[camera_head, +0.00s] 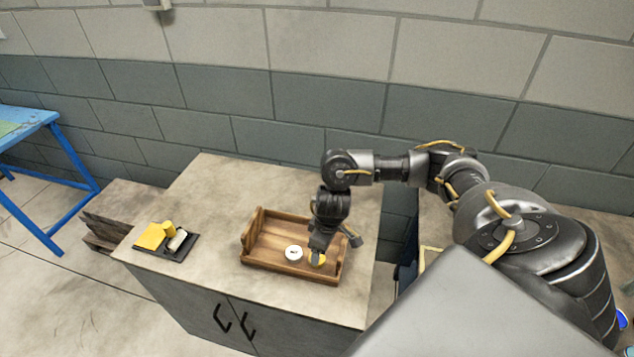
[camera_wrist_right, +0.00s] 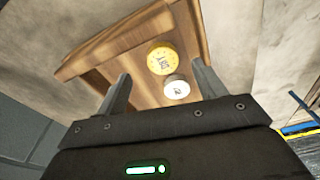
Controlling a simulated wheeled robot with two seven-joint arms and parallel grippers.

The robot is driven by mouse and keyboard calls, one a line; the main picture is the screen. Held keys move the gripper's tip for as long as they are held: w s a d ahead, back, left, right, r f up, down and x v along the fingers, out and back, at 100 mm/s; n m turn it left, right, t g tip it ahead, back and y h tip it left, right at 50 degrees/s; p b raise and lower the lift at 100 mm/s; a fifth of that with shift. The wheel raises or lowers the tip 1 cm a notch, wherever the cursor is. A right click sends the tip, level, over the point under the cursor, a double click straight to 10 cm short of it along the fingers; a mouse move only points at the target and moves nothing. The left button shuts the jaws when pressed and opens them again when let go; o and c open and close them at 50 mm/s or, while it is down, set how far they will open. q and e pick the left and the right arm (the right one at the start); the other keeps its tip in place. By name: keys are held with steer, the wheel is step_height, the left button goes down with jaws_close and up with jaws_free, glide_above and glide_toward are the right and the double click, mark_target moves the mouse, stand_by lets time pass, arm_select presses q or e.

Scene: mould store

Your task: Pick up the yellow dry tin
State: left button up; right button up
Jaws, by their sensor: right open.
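A yellow tin (camera_head: 318,258) sits in the wooden tray (camera_head: 262,266), partly hidden by my right gripper. In the right wrist view the yellow tin (camera_wrist_right: 162,59) shows its round lid with dark markings. A white tin (camera_head: 293,253) stands close to its left in the head view, and it also shows in the right wrist view (camera_wrist_right: 177,88). My right gripper (camera_head: 322,252) is above the tray, over the yellow tin. In the right wrist view its fingers (camera_wrist_right: 160,88) are spread apart with nothing held between them. My left gripper is not in view.
The tray stands on a cabinet top (camera_head: 218,205) with bare room to its left. A blue table (camera_head: 40,120) stands at the far left. A block wall (camera_head: 225,90) runs behind.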

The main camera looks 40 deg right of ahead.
steer(key=f, duration=0.3)
steer(key=w+f, duration=0.1)
steer(key=f, duration=0.1)
steer(key=shift+a, duration=0.35)
steer(key=c, duration=1.1)
